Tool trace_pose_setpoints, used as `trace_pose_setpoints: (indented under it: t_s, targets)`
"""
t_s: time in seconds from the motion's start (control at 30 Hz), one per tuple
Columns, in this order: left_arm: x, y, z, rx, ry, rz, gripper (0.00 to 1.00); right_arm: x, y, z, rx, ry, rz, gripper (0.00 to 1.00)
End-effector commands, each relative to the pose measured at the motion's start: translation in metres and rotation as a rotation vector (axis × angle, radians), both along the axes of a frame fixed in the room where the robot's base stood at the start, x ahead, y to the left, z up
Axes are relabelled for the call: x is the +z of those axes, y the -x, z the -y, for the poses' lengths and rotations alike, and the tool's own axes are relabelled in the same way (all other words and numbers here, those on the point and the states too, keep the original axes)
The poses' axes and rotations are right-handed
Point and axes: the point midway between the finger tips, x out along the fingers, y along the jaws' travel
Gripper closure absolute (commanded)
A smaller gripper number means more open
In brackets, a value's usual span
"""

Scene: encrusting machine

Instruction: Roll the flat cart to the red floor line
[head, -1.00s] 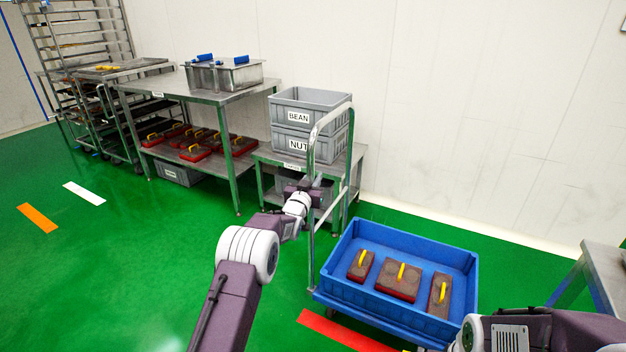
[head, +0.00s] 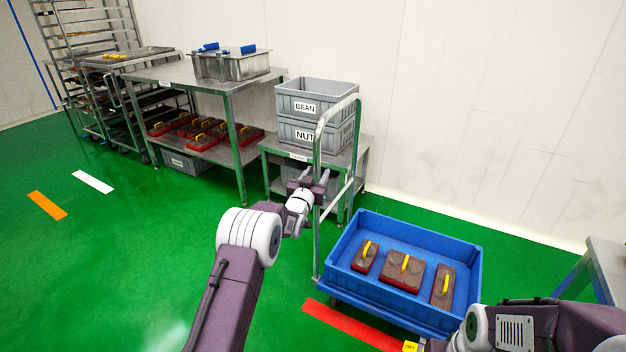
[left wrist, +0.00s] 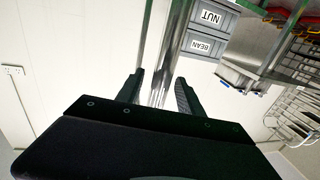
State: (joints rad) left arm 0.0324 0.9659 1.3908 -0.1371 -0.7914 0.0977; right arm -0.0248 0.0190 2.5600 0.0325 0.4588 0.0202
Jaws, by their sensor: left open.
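The flat cart (head: 378,312) stands at lower right with a tall metal handle (head: 317,215) at its left end. It carries a blue crate (head: 345,277). The red floor line (head: 350,326) runs on the floor just in front of the cart. My left gripper (head: 318,181) is at the handle, fingers open. In the left wrist view a metal post of the handle (left wrist: 167,60) shows between the spread fingers of my left gripper (left wrist: 157,88); contact cannot be told. My right arm comes in at lower right, its gripper out of view.
Several red-and-brown blocks with yellow handles (head: 403,271) lie in the crate. Grey BEAN (head: 304,107) and NUT (head: 304,134) crates stand on a low table behind the handle. A metal table (head: 605,270) is at the right edge. Green floor is clear at left.

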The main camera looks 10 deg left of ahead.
Motion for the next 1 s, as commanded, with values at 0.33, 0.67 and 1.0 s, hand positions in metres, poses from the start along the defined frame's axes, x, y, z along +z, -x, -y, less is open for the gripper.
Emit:
trace_pose_setpoints:
  t_s: [0.33,0.67,1.0]
  targets:
    - [-0.006,0.052,-0.004,0.000,-0.001,0.003,0.56,-0.012,0.000,0.000,0.000,0.000,-0.001,0.71]
    - [0.000,0.063,-0.004,0.000,-0.001,0.001,0.56,-0.018,0.000,0.000,0.000,0.000,0.000,0.71]
    - [0.073,0.074,0.009,-0.020,-0.004,0.104,0.56,-0.018,0.000,0.000,0.000,0.000,0.000,0.71]
